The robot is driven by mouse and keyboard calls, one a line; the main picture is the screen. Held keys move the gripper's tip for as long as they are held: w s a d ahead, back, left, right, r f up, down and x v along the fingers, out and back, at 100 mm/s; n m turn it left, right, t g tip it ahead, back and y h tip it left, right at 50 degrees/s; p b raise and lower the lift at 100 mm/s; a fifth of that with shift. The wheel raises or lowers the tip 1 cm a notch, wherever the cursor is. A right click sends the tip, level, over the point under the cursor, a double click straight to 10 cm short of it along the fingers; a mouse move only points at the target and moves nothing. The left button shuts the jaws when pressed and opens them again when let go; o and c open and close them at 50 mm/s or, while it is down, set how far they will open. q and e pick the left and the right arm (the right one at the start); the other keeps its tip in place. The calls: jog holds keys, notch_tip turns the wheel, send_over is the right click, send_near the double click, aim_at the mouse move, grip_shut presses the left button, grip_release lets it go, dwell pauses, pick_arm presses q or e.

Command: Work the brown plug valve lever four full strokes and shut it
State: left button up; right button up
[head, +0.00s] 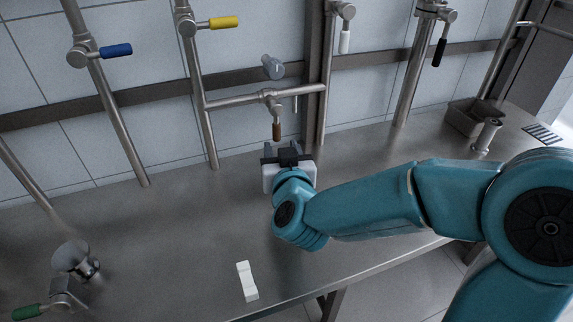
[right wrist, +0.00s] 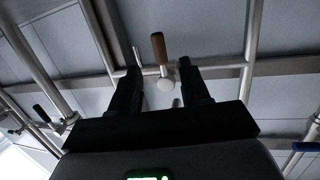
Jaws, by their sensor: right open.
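The brown plug valve lever (head: 276,131) hangs straight down from a valve body (head: 270,97) on the horizontal steel pipe. In the right wrist view the brown lever (right wrist: 159,48) shows between and beyond the two fingers. My right gripper (head: 283,148) is open just below and in front of the lever. In the right wrist view its dark fingers (right wrist: 160,88) stand apart with nothing between them, and I see no contact with the lever. My left gripper is not in view.
Other levers are near: blue (head: 116,50), yellow (head: 223,22), white (head: 344,42), black (head: 439,52) and green (head: 27,312). A white block (head: 247,281) lies on the steel bench (head: 180,240). The bench's middle is mostly clear.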

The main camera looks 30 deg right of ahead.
jog(key=v, duration=0.7)
jog(key=shift+s+b, duration=0.2)
jog(key=shift+b, duration=0.15)
jog(key=shift+a, duration=0.1)
jog(key=shift+s+f, duration=0.1)
